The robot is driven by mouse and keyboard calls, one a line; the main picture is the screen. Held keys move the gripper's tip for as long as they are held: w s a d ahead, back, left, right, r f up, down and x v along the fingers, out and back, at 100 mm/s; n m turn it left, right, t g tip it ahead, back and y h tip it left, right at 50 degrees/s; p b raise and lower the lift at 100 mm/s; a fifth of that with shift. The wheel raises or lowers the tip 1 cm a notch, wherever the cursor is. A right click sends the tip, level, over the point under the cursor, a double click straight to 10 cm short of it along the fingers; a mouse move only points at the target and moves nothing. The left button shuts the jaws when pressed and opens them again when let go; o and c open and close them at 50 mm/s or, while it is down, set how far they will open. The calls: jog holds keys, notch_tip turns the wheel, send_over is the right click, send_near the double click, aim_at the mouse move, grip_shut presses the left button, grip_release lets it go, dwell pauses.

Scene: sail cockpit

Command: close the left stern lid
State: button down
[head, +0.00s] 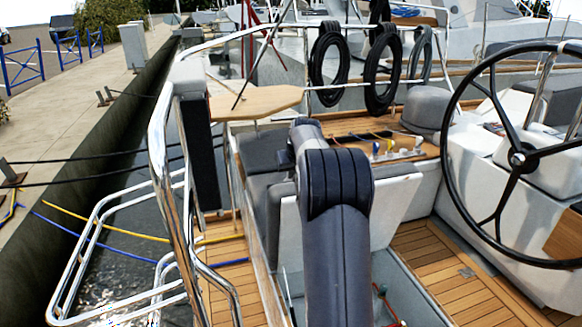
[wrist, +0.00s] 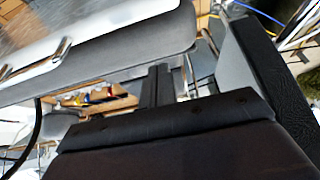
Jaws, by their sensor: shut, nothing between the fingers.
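The left stern lid (head: 395,205) stands raised and tilted in the head view, its pale inner face towards me and my arm crossing in front of its middle. The open locker (head: 405,300) lies below it. In the wrist view, the lid's grey padded edge (wrist: 120,62) and shiny pale face fill the upper left. My gripper (wrist: 157,78) is shut and empty, its narrow dark fingers close by the padded edge. I cannot tell whether they touch it. In the head view the fingers are hidden behind my arm.
A large black steering wheel (head: 515,155) stands to the right. A chrome rail (head: 165,185) rises at the left, near a small wooden table (head: 255,103). Ropes and clutches (head: 395,148) lie beyond the lid. Teak floor (head: 460,265) is clear right of the locker.

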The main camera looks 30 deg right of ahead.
aim_at(293, 197)
jog(key=p+x, duration=0.1)
jog(key=x, duration=0.4)
jog(key=shift+f+p, duration=0.25)
jog(key=shift+p, duration=0.15)
jog(key=s, duration=0.2)
jog(key=shift+s+a+f+p, duration=0.2)
jog(key=shift+s+a+p, duration=0.1)
jog(key=shift+a+p, duration=0.05)
jog(key=shift+s+a+f, duration=0.1)
jog(key=shift+s+f, duration=0.1)
jog(key=shift+s, duration=0.3)
jog(key=shift+f, duration=0.15)
